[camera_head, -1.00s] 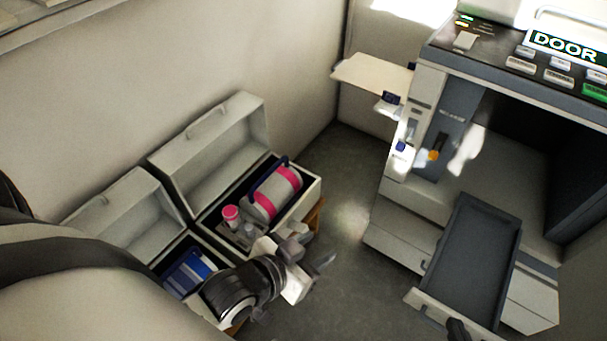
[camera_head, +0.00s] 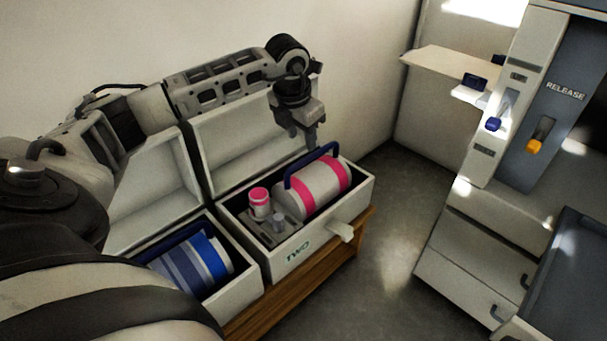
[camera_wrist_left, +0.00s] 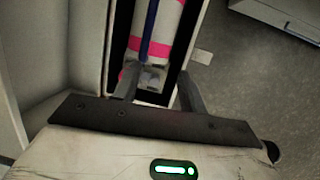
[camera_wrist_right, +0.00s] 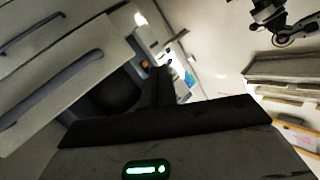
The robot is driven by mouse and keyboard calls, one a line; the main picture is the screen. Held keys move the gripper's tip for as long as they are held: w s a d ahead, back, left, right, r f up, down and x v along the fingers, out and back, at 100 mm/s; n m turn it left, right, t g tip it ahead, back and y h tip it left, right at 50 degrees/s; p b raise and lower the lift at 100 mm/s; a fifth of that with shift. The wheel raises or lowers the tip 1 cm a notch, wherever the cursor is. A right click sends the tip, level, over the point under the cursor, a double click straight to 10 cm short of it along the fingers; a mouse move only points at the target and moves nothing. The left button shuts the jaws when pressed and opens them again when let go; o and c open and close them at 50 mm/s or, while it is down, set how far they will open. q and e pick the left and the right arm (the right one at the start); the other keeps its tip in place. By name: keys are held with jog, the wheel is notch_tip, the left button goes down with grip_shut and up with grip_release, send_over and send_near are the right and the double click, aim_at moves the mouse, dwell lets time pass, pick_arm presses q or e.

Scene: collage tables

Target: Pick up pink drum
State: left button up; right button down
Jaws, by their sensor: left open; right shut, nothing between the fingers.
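The pink drum (camera_head: 318,190) is a white cylinder with pink bands and a dark blue handle (camera_head: 310,164) arched over it. It lies in the open box marked TWO (camera_head: 300,250). In the left wrist view the drum (camera_wrist_left: 157,18) and its handle show ahead of the fingers. My left gripper (camera_head: 303,143) is open, pointing down just above the drum, by the handle's left end; I cannot tell whether it touches. In the left wrist view the left gripper's fingers (camera_wrist_left: 158,92) are spread and empty. My right gripper (camera_wrist_right: 160,85) is shut and empty, seen only in its own wrist view.
A small pink-and-white container (camera_head: 259,202) stands beside the drum. A second open box (camera_head: 240,290) holds a blue drum (camera_head: 190,265). The raised lid (camera_head: 245,150) stands behind the drum. A panel marked RELEASE (camera_head: 565,95) and a drawer stand at right; floor between is clear.

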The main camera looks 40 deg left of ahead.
aim_at(298, 163)
pick_arm(q)
jog(key=shift+y, duration=0.4)
jog(key=b+x, duration=0.1)
jog(key=x, duration=0.2)
jog(key=a+b+x, duration=0.1)
jog(key=x, duration=0.2)
jog(key=b+x, duration=0.1)
jog(key=x, duration=0.2)
jog(key=shift+a+f+b, duration=0.2)
jog(key=shift+a+b, duration=0.15)
jog(key=shift+a, duration=0.05)
jog(key=shift+w+f, duration=0.15)
jog(key=shift+f, duration=0.3)
jog(key=shift+a+f+b, duration=0.1)
jog(key=shift+f+b, duration=0.25)
jog(key=shift+b, duration=0.05)
jog(key=b+x, duration=0.2)
jog(key=x, duration=0.2)
jog(key=shift+a, duration=0.15)
jog(key=shift+w+f, duration=0.1)
jog(key=shift+f, duration=0.05)
grip_shut()
pick_arm(e)
notch_tip(298, 163, up, 7)
jog(key=w+n+t+y, duration=0.2)
jog(key=n+t+y, duration=0.1)
jog(key=t, duration=0.1)
jog(key=shift+w+t, duration=0.2)
jog(key=shift+t, duration=0.2)
